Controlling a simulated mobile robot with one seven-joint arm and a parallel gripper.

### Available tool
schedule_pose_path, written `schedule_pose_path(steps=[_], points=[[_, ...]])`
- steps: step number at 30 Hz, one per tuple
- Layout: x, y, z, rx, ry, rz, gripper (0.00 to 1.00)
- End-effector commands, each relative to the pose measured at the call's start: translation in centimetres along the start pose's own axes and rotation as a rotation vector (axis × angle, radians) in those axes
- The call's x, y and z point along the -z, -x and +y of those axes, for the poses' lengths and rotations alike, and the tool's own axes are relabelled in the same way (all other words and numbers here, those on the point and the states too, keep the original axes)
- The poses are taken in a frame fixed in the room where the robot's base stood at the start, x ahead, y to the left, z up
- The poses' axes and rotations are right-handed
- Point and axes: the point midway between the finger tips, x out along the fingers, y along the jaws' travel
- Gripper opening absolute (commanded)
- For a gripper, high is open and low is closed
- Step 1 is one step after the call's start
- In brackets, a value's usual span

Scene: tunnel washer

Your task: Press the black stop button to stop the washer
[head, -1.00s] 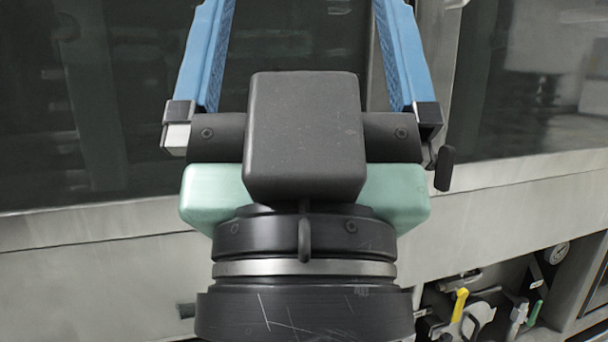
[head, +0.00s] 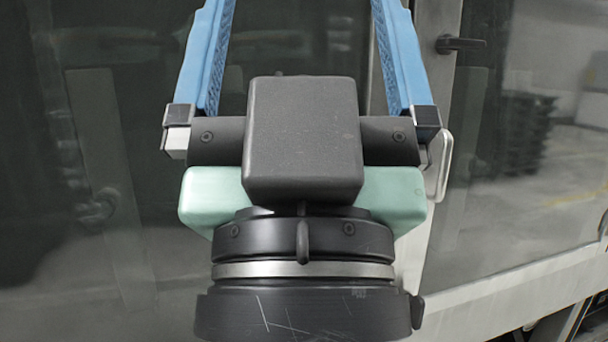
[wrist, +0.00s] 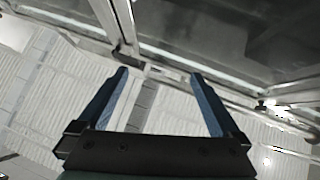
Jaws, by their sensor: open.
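My gripper (head: 303,10) is raised in front of the washer's glass doors in the head view, with its two blue fingers spread apart and nothing between them. Its fingertips run out of the top of that view. In the wrist view, my gripper (wrist: 158,76) is also open and empty. The washer front (head: 540,275) has dark glass panels in a grey metal frame. I cannot see the black stop button in either current view.
A dark handle (head: 460,44) sits on the frame at upper right, and a pale loop handle (head: 444,165) is beside my gripper. The wrist view shows a pale panelled surface (wrist: 35,100) and glass panels (wrist: 230,40) above. The glass reflects the room.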

Motion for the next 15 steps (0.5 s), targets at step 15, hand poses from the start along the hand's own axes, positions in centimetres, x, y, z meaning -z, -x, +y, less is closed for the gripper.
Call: schedule_pose_path(steps=[15], points=[[3.0,-3.2,0.0,0.0,0.0,0.0,1.0]])
